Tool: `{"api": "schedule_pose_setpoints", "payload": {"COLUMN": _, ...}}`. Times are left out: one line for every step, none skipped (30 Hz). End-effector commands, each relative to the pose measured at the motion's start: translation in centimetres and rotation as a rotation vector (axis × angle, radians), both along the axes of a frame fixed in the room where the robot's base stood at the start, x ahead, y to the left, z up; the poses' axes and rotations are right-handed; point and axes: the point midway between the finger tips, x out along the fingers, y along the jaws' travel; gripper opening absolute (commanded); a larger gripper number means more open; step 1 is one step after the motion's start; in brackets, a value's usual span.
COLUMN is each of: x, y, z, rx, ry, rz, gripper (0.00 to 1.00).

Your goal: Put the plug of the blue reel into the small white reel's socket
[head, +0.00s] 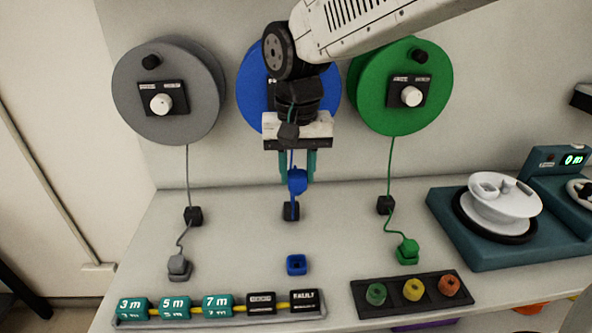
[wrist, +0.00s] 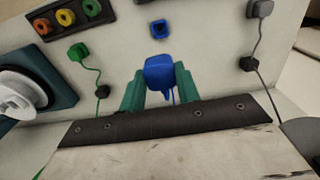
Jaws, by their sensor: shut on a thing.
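The blue plug (head: 298,181) is held between the teal fingers of my gripper (head: 297,165), above the table in front of the blue reel (head: 253,92). It also shows in the wrist view (wrist: 159,74), between the two fingertips. Its blue cord runs up in front of the reel, partly hidden by my arm. The small white reel (head: 500,204) sits on a teal base at the right in the head view; a dark recess shows on its top, and I cannot tell whether it is the socket. In the wrist view the white reel (wrist: 22,92) is at the left edge.
An empty blue holder (head: 297,264) is on the table. The grey plug (head: 179,266) and green plug (head: 407,250) stand beside it. A label strip (head: 220,307) and a tray of coloured knobs (head: 413,293) lie along the front. The green cord (head: 393,170) hangs between my gripper and the white reel.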

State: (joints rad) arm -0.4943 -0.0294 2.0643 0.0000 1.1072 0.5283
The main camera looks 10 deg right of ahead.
Motion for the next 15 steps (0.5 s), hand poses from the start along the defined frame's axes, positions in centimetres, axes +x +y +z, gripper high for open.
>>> {"api": "schedule_pose_setpoints", "payload": {"x": 0.0, "y": -0.2, "z": 0.0, "rx": 0.000, "ry": 0.000, "rz": -0.001, "gripper": 0.16}}
{"api": "schedule_pose_setpoints", "payload": {"x": 0.0, "y": -0.4, "z": 0.0, "rx": 0.000, "ry": 0.000, "rz": -0.001, "gripper": 0.16}}
{"api": "schedule_pose_setpoints", "payload": {"x": 0.1, "y": -0.7, "z": 0.0, "rx": 0.000, "ry": -0.001, "rz": -0.002, "gripper": 0.16}}
{"api": "schedule_pose_setpoints", "payload": {"x": 0.1, "y": -1.0, "z": 0.0, "rx": 0.001, "ry": -0.001, "rz": -0.003, "gripper": 0.16}}
{"api": "schedule_pose_setpoints", "payload": {"x": 0.2, "y": -1.4, "z": 0.1, "rx": 0.001, "ry": -0.001, "rz": -0.004, "gripper": 0.16}}
{"api": "schedule_pose_setpoints", "payload": {"x": 0.2, "y": -1.9, "z": 0.1, "rx": 0.001, "ry": -0.002, "rz": -0.004, "gripper": 0.16}}
{"api": "schedule_pose_setpoints", "payload": {"x": 0.3, "y": -2.3, "z": 0.1, "rx": 0.001, "ry": -0.002, "rz": -0.004, "gripper": 0.16}}
{"api": "schedule_pose_setpoints", "payload": {"x": 0.3, "y": -2.7, "z": 0.1, "rx": 0.001, "ry": -0.002, "rz": -0.004, "gripper": 0.16}}
{"api": "schedule_pose_setpoints", "payload": {"x": 0.3, "y": -3.2, "z": 0.0, "rx": 0.001, "ry": -0.001, "rz": -0.004, "gripper": 0.16}}
{"api": "schedule_pose_setpoints", "payload": {"x": 0.4, "y": -3.5, "z": 0.0, "rx": 0.000, "ry": -0.001, "rz": -0.003, "gripper": 0.16}}
{"api": "schedule_pose_setpoints", "payload": {"x": 0.4, "y": -3.9, "z": 0.0, "rx": 0.000, "ry": -0.001, "rz": -0.004, "gripper": 0.16}}
{"api": "schedule_pose_setpoints", "payload": {"x": 0.5, "y": -4.4, "z": 0.0, "rx": 0.000, "ry": -0.001, "rz": -0.004, "gripper": 0.16}}
{"api": "schedule_pose_setpoints", "payload": {"x": 0.5, "y": -4.7, "z": 0.0, "rx": 0.000, "ry": -0.001, "rz": -0.004, "gripper": 0.16}}
{"api": "schedule_pose_setpoints", "payload": {"x": 0.5, "y": -5.1, "z": 0.0, "rx": 0.000, "ry": -0.001, "rz": -0.004, "gripper": 0.16}}
{"api": "schedule_pose_setpoints", "payload": {"x": 0.6, "y": -5.5, "z": 0.0, "rx": 0.001, "ry": -0.001, "rz": -0.004, "gripper": 0.16}}
